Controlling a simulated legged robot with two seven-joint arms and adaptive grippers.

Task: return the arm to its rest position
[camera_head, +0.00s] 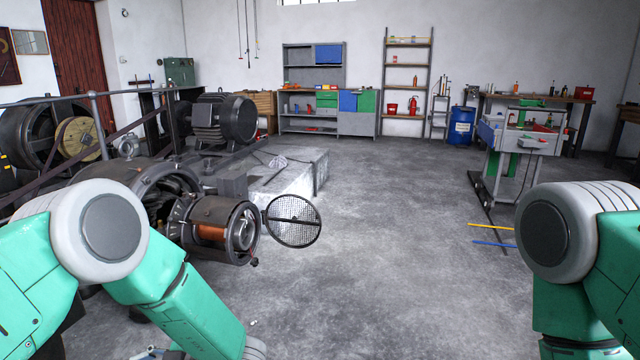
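My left arm, green with a white and grey joint, comes in from the left and bends down to the bottom edge in the head view. My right arm comes in from the right edge and also points down out of the picture. A dynamo (212,226) with copper windings stands just beyond my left arm. A round mesh cover (293,221) stands out at its right side. Part of the dynamo's housing is hidden behind my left arm.
A metal railing (97,122) runs at the left. A workbench cart (520,140) stands at the right.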

